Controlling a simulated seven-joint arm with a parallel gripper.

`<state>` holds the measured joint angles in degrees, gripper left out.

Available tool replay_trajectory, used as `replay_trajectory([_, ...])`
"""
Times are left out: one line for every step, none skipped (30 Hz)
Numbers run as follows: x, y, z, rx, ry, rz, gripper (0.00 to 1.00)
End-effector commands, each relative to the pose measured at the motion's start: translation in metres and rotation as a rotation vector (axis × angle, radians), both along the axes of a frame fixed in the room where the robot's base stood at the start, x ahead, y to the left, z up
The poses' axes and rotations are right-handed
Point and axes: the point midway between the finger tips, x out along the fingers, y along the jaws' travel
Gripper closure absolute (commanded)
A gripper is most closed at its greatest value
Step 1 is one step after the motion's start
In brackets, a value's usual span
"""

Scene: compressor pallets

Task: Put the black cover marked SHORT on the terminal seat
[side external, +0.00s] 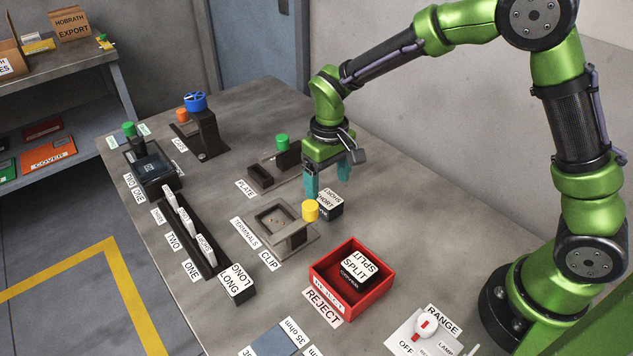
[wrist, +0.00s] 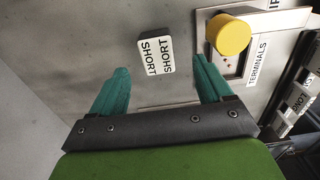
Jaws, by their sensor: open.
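The terminal seat (side external: 278,219), labelled TERMINALS, is a grey block with a recess, left of the cover. A yellow knob (side external: 310,210) stands at its right end, labelled CLIP nearby.
A red REJECT tray (side external: 381,281) holds a cover marked SPLIT (side external: 358,265). A cover marked LONG (side external: 237,284) stands at the front left beside a dark rack (side external: 192,238). The PLATE fixture (side external: 262,177) with a green knob is behind. A RANGE switch panel (side external: 421,332) is at the front right.

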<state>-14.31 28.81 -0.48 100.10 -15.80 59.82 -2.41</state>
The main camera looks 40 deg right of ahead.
Motion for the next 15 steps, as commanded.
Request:
replay_trajectory([0.000, 0.000, -0.005, 0.000, 0.002, 0.000, 0.21])
replay_trajectory([0.000, 0.000, -0.007, 0.001, 0.001, -0.001, 0.21])
replay_trajectory([0.000, 0.000, -0.009, 0.001, 0.001, -0.002, 0.21])
replay_trajectory([0.000, 0.000, -0.010, 0.001, 0.000, -0.002, 0.21])
replay_trajectory([-0.001, 0.000, -0.012, 0.001, 0.000, -0.002, 0.21])
replay_trajectory([-0.001, -0.001, -0.016, 0.000, 0.001, -0.001, 0.21])
replay_trajectory([-0.002, -0.001, -0.019, 0.000, 0.002, -0.002, 0.21])
replay_trajectory([-0.002, -0.002, -0.024, 0.000, 0.003, -0.001, 0.21])
replay_trajectory([-0.003, -0.003, -0.030, -0.001, 0.004, -0.001, 0.21])
replay_trajectory([-0.004, -0.004, -0.035, 0.000, 0.004, -0.001, 0.21])
replay_trajectory([-0.004, -0.004, -0.040, 0.000, 0.004, -0.001, 0.21])
replay_trajectory([-0.004, -0.004, -0.046, 0.000, 0.003, -0.001, 0.21])
replay_trajectory([-0.004, -0.004, -0.049, 0.000, 0.003, -0.001, 0.21])
replay_trajectory([-0.004, -0.004, -0.053, 0.000, 0.002, -0.001, 0.21])
replay_trajectory([-0.004, -0.004, -0.057, 0.000, 0.002, -0.001, 0.21])
